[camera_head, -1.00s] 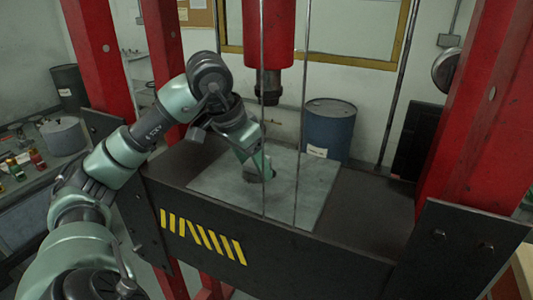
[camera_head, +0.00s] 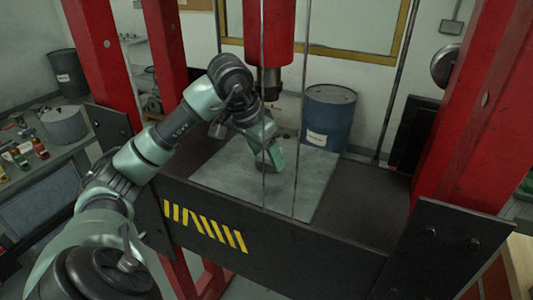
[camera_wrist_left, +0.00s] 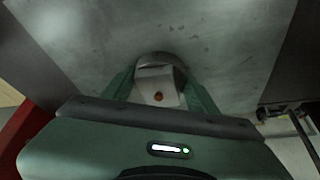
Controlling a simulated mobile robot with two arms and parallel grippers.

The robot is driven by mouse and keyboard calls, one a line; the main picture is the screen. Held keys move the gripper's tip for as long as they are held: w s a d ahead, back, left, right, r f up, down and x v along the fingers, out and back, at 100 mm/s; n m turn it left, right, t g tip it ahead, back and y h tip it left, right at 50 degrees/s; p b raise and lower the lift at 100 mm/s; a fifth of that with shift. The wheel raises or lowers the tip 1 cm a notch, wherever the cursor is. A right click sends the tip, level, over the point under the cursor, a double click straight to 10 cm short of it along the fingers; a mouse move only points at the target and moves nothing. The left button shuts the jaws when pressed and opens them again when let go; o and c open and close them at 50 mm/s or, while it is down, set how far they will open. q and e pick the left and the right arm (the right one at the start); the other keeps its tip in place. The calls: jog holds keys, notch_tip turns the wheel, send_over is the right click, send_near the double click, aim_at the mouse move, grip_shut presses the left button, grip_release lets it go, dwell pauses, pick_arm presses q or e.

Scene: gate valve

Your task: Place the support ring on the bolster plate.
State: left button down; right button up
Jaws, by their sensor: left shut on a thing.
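The bolster plate (camera_head: 318,172) is a flat grey square lying on the dark press bed. My left gripper (camera_head: 272,165) reaches in from the left and points down over the middle of the plate. In the left wrist view, the left gripper (camera_wrist_left: 161,84) is shut on a grey round-edged piece, taken as the support ring (camera_wrist_left: 160,57), with the grey plate behind it. In the head view the ring is mostly hidden by the gripper. I cannot tell whether it touches the plate. My right gripper is not in view.
A red press ram with a dark tip (camera_head: 271,82) hangs just behind and above the gripper. Two thin vertical rods pass in front of the plate. Red columns (camera_head: 466,130) stand on both sides. A blue drum (camera_head: 328,122) stands behind the bed.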

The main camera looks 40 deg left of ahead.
pick_arm(q)
jog(key=c, duration=0.7)
grip_release()
jog(key=shift+f, duration=0.1)
jog(key=shift+o, duration=1.3)
jog(key=shift+s, duration=0.1)
